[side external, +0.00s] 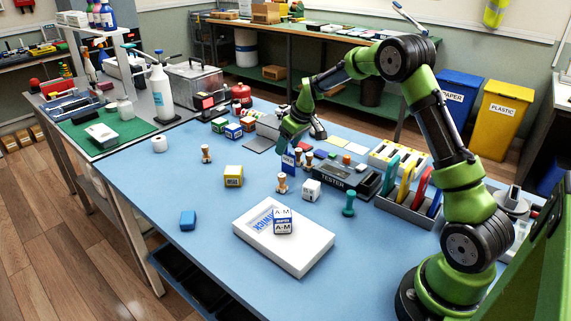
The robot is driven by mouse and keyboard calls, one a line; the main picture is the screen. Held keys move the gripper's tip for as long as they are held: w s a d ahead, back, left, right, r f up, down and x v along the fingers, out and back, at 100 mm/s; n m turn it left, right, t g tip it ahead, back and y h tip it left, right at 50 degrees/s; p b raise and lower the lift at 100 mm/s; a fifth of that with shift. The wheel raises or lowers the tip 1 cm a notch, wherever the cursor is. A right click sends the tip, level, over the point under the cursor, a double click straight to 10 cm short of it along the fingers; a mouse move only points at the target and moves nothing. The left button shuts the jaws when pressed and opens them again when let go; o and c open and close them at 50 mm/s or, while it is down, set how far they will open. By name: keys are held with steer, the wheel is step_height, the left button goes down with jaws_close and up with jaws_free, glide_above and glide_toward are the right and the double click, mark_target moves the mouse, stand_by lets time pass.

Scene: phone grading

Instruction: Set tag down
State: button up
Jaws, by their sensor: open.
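A small blue upright piece with white lettering (289,162), which looks like the tag, stands on the blue table just below my gripper (291,145). My gripper points down at it and is open. The fingertips are small and partly merged with the piece in this view, so I cannot tell whether they touch it. Its lower edge is close to the table among small wooden stamps.
A black tester (333,176), stamps (282,183) and a white cube (311,190) crowd the area close by. A white box (300,254) carries an A-M cube (283,221). A yellow cube (233,176) and a blue block (188,220) sit left. The table's front left is mostly clear.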

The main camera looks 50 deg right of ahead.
steer(key=v, duration=1.2)
steer(key=s+a+r, duration=0.4)
steer(key=a+r, duration=0.1)
steer(key=a, duration=0.2)
steer(key=s+a+m+t+y, duration=0.1)
steer(key=s+a+m, duration=0.1)
steer(key=s+a, duration=0.5)
steer(key=s+a+m+t+y, duration=0.1)
steer(key=s+a+m, duration=0.1)
steer(key=s+a, duration=0.5)
steer(key=s, duration=0.6)
steer(key=shift+s+a+t, duration=0.15)
steer(key=shift+s+t, duration=0.15)
steer(key=shift+s, duration=0.1)
